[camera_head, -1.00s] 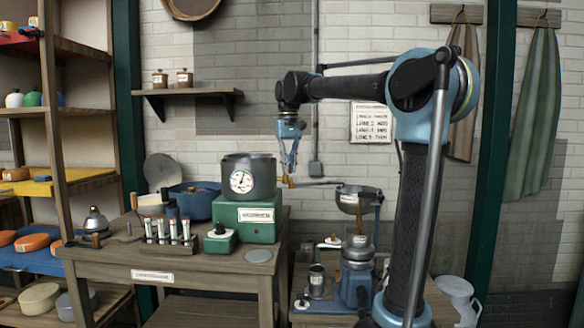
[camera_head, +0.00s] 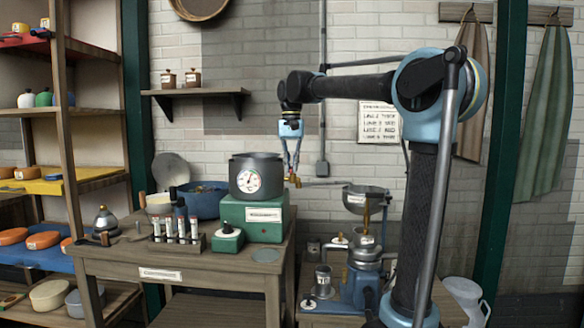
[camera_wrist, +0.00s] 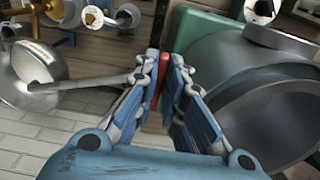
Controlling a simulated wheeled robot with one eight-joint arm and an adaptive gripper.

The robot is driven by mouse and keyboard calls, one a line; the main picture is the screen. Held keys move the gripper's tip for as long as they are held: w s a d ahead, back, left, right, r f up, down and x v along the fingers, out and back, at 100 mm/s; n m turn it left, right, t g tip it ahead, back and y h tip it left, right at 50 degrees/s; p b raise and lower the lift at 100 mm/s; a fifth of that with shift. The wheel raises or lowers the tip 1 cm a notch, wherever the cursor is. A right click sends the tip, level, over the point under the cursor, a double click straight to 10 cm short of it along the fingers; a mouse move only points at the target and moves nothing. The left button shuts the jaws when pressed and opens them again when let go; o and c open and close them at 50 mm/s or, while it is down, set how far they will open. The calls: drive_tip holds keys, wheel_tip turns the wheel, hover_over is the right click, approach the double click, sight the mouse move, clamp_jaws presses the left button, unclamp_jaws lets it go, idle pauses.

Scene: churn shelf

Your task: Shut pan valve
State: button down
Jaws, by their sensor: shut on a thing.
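The dark grey pan (camera_head: 257,160) with a round white dial stands on a green labelled box (camera_head: 250,222) on the wooden table. A brass valve (camera_head: 296,181) and a thin grey spout stick out from its right side. My gripper (camera_head: 290,172) points down at the valve from above. In the wrist view my gripper (camera_wrist: 167,72) has its blue fingers close together, with a narrow red handle (camera_wrist: 154,65) between them. The fingers hide part of the handle, and its exact angle is hard to tell. The pan's large grey side (camera_wrist: 245,70) lies to the right in that view.
A metal bowl (camera_head: 366,198) stands over a blue machine (camera_head: 362,287) right of the table, below the spout's end. A rack of vials (camera_head: 180,240), a small green box (camera_head: 228,238) and a blue pot (camera_head: 202,200) share the table. A wall shelf (camera_head: 200,93) hangs behind.

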drive_tip(key=shift+w, duration=0.1)
drive_tip(key=c, duration=1.7)
unclamp_jaws()
